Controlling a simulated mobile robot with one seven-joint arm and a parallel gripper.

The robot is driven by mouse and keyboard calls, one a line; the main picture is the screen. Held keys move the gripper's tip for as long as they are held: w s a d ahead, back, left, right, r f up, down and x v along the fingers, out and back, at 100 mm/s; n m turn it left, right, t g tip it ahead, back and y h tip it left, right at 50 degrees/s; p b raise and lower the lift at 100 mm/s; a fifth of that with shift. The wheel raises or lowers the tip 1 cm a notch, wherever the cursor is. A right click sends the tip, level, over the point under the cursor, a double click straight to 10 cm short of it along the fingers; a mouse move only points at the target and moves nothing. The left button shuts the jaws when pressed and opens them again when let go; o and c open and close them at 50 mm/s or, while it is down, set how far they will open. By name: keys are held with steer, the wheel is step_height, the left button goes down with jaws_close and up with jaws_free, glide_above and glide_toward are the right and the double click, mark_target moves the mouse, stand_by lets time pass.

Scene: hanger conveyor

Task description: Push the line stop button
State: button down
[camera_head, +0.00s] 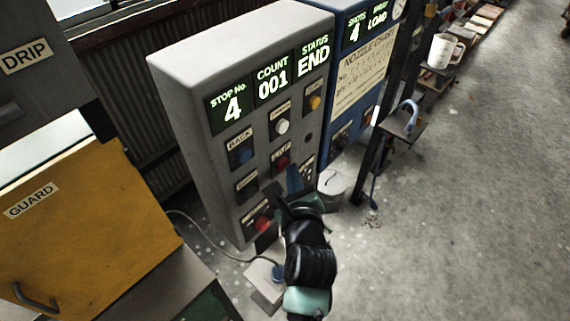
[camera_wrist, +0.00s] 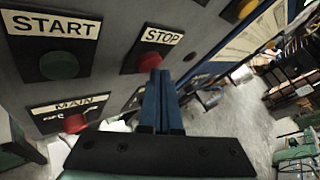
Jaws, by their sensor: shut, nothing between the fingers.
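The red STOP button (camera_wrist: 150,62) is on the grey control panel (camera_head: 188,85), under a STOP label in the wrist view. It also shows in the head view as a small red button (camera_head: 282,162) low on the panel's right half. My gripper (camera_wrist: 160,74) is shut and empty, its two blue fingers side by side. The fingertips overlap the button's lower right edge in the wrist view; I cannot tell whether they touch it. In the head view my gripper (camera_head: 293,172) is in front of the panel's lower right, just beside the button.
A green START button (camera_wrist: 63,66) is left of STOP, and a red MAIN knob (camera_wrist: 75,123) is below START. The panel also bears a blue BACK button (camera_head: 241,156), a white button (camera_head: 282,126) and an orange one (camera_head: 315,102). A blue cabinet stands right; open floor lies beyond.

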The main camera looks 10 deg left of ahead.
steer(key=shift+w+a, duration=0.1)
stand_by(0.3)
steer(key=shift+w+a+p, duration=0.2)
steer(key=shift+a+p, duration=0.1)
steer(key=shift+p, duration=0.2)
steer(key=shift+s+d, duration=0.25)
steer(key=shift+d, duration=0.05)
steer(key=s+d, duration=0.3)
steer(key=d, duration=0.2)
steer(key=shift+s, duration=0.3)
stand_by(0.3)
stand_by(0.4)
